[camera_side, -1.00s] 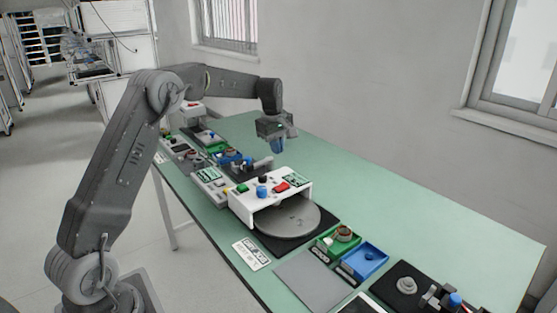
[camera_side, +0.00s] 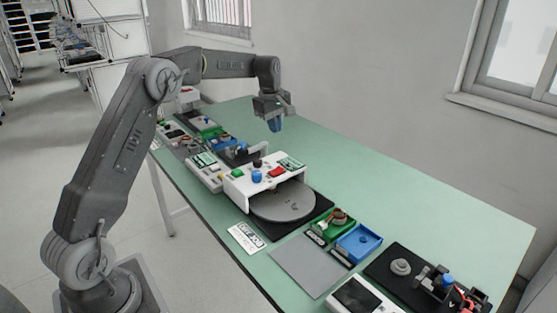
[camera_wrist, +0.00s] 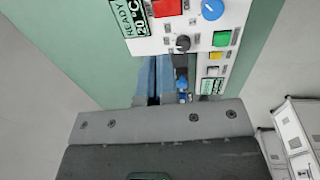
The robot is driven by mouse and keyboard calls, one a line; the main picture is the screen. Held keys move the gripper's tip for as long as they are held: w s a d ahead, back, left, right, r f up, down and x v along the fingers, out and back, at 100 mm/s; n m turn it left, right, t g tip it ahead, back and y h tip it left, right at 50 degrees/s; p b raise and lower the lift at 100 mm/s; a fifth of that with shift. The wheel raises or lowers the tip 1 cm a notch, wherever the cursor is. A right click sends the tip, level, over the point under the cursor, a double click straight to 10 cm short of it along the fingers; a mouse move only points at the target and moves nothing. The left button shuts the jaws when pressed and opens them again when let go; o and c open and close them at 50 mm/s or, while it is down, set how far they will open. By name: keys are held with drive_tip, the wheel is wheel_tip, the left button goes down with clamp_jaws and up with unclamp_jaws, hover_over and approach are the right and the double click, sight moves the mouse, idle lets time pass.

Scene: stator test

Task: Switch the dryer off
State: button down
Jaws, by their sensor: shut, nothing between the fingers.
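The dryer (camera_side: 236,186) is a white housing over a round grey turntable (camera_side: 283,201). Its top panel carries a green button (camera_side: 237,173), a blue knob (camera_side: 257,177), a red button (camera_side: 277,172), a black knob (camera_side: 257,162) and a green display (camera_side: 291,164). The wrist view shows the red button (camera_wrist: 167,7), blue knob (camera_wrist: 213,9), black knob (camera_wrist: 183,43), green button (camera_wrist: 222,38) and display (camera_wrist: 130,17), which seems to read READY. My gripper (camera_side: 275,126), with blue fingers, is shut and empty above and behind the dryer, touching nothing. The turntable is partly hidden under the housing.
A white control box (camera_side: 207,172) with a display stands left of the dryer. Green (camera_side: 334,224) and blue (camera_side: 359,243) trays and a grey mat (camera_side: 310,265) lie in front right. More devices line the table's far left. The table's back right is clear.

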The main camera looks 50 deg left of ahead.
sight(276, 171)
drive_tip(key=f, duration=0.4)
drive_tip(key=w+f, duration=0.1)
drive_tip(key=f, duration=0.9)
drive_tip(key=shift+w, duration=0.35)
drive_tip(key=shift+f, duration=0.2)
drive_tip(key=shift+s, duration=0.15)
drive_tip(key=shift+s+r, duration=0.1)
drive_tip(key=shift+s, duration=0.55)
drive_tip(key=shift+r, duration=0.2)
